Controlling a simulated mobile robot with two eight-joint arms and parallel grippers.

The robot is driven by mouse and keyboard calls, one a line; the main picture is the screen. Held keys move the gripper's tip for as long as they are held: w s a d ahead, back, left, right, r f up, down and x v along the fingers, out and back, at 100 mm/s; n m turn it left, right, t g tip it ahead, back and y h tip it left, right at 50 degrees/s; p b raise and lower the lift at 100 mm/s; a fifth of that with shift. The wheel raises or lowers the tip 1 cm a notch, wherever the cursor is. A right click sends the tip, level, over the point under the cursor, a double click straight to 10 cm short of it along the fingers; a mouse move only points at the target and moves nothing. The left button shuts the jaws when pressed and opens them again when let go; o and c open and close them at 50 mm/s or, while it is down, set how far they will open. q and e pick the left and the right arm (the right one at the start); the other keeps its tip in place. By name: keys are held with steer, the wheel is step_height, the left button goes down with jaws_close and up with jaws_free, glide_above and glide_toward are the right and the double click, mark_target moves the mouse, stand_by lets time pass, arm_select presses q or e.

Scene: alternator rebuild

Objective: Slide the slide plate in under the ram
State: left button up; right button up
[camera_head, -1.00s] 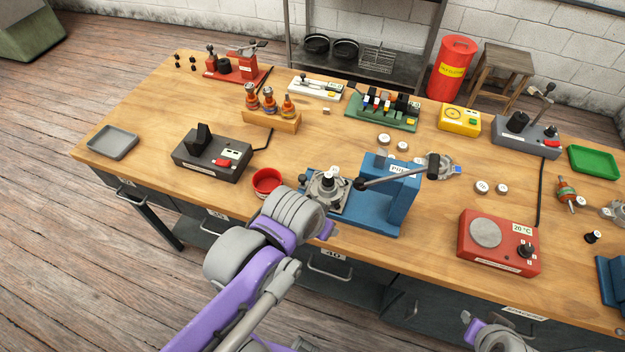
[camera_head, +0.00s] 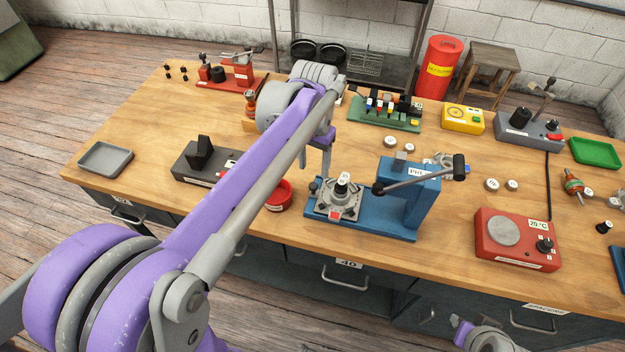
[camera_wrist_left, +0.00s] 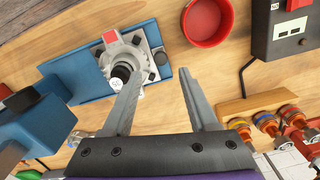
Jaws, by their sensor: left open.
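The slide plate (camera_head: 322,213) is a flat grey plate on the left part of the press's blue base. A grey metal housing (camera_head: 350,207) sits on it, with a black, white-topped cylinder upright at its middle. The blue press column with the ram (camera_head: 400,158) stands to the right of the plate, so the plate is beside the ram, not beneath it. My left gripper (camera_head: 323,160) is above and behind the plate, open and empty. In the left wrist view its spread fingers (camera_wrist_left: 162,75) partly overlap the housing (camera_wrist_left: 118,50). My right gripper (camera_head: 463,332) is only partly visible at the bottom edge.
The press lever (camera_head: 420,178) reaches out in front of the column. A red bowl (camera_head: 279,197) stands just left of the press base. A dark grey device (camera_head: 190,165) is farther left, a red hot plate (camera_head: 515,240) to the right.

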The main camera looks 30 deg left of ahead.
mark_target(314, 185)
arm_select(q)
step_height(314, 185, down, 6)
steer(key=shift+f, duration=0.2)
jaws_close()
stand_by(0.4)
stand_by(1.1)
